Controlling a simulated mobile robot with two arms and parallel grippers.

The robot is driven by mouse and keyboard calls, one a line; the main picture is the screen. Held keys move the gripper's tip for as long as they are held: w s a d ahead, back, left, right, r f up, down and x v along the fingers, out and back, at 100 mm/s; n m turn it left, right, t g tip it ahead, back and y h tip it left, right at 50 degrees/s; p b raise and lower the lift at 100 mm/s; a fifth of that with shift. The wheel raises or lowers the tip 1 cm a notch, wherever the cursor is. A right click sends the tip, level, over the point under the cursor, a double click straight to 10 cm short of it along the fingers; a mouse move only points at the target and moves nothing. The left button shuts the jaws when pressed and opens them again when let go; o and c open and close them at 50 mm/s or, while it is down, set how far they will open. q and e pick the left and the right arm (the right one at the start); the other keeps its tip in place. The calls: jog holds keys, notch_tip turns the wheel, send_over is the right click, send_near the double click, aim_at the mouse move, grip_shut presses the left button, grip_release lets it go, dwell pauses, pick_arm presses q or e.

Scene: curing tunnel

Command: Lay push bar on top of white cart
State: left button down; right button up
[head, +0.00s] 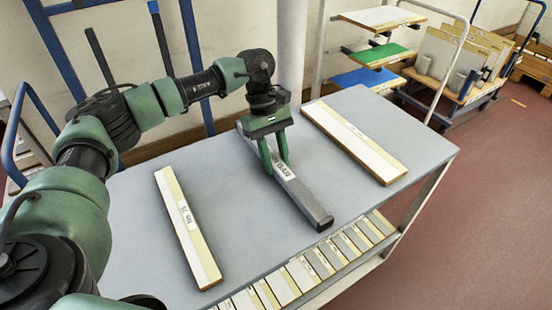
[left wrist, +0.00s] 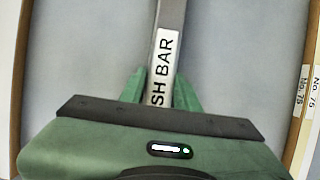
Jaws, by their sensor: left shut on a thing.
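The push bar (head: 312,204) is a long dark grey bar with a white label, parts of which read in the left wrist view (left wrist: 171,18). It lies lengthwise over the middle of the grey top of the pale-framed cart (head: 232,215). My left gripper (head: 278,167) points down and is shut across the bar at its label; its fingers also show on both sides of the bar in the left wrist view (left wrist: 160,92). The bar is level with the top and at or very near it; I cannot tell if it touches. My right gripper is not in view.
A narrow cream board (head: 187,228) lies on the top to the left of the bar, and a wider one (head: 352,140) to the right. Several boards fill the shelf below (head: 300,272). A rack with coloured shelves (head: 380,53) and a loaded trolley (head: 462,92) stand behind.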

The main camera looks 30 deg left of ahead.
pick_arm(q)
jog(key=c, duration=1)
grip_release()
jog(key=shift+c, duration=0.2)
jog(key=shift+r, duration=0.1)
jog(key=b+v, duration=0.1)
jog(key=v, duration=1.1)
jog(key=shift+d, duration=0.1)
